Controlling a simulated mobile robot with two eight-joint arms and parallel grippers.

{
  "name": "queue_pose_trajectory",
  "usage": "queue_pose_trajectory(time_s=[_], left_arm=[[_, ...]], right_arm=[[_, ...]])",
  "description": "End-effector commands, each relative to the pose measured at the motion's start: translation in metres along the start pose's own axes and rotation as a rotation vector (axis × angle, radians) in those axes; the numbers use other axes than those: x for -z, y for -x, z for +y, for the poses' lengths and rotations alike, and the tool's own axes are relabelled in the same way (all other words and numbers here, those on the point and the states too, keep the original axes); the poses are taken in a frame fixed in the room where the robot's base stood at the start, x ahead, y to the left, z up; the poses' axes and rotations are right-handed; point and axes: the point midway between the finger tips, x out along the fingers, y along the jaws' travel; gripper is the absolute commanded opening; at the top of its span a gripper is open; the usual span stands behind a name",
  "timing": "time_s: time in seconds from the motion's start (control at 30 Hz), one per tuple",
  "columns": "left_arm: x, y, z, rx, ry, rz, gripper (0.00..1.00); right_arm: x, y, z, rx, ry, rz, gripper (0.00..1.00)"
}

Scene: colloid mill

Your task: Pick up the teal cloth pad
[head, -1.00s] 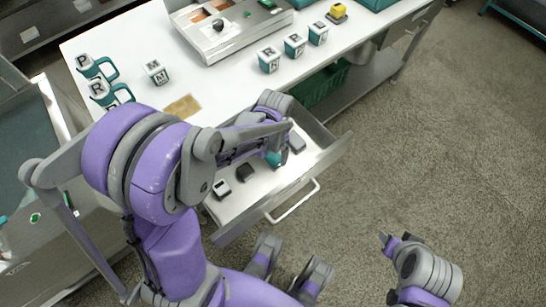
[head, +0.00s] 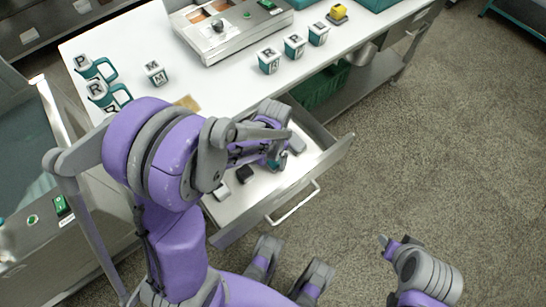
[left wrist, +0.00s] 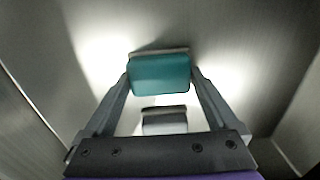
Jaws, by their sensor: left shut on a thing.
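The teal cloth pad (left wrist: 160,73) sits between the two fingertips of my left gripper (left wrist: 160,80) in the left wrist view, with a fingertip against each side. In the head view my left gripper (head: 277,160) is over the open drawer (head: 262,192), and only a bit of teal shows at its fingers. The gripper is shut on the pad. I cannot tell whether the pad is clear of the drawer floor. My right gripper (head: 386,243) is low at the right over the carpet, away from the drawer; its finger opening is unclear.
The drawer also holds a grey block (head: 297,143), a black block (head: 244,174) and a grey-and-white block (head: 221,191). The white worktop (head: 140,40) above carries lettered cups, mugs and a metal machine (head: 225,28). Open carpet (head: 450,150) lies to the right.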

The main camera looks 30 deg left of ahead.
Motion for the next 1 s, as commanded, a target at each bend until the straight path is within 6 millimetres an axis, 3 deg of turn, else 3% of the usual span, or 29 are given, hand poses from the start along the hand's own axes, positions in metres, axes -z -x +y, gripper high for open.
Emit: queue_pose_trajectory(time_s=[0.17, 0.6, 0.97, 1.0], left_arm=[[0.0, 0.012, 0.0, 0.0, 0.0, 0.0, 0.39], [0.0, 0.091, 0.0, 0.0, 0.0, 0.0, 0.39], [0.0, 0.1, 0.0, 0.0, 0.0, 0.0, 0.39], [0.0, 0.1, 0.0, 0.0, 0.0, 0.0, 0.91]], right_arm=[[0.002, 0.004, 0.0, 0.0, 0.0, 0.001, 0.47], [0.01, 0.021, 0.0, 0.0, 0.0, 0.008, 0.47], [0.011, 0.022, 0.0, 0.0, 0.0, 0.008, 0.47], [0.011, 0.022, 0.0, 0.0, 0.0, 0.008, 0.47]])
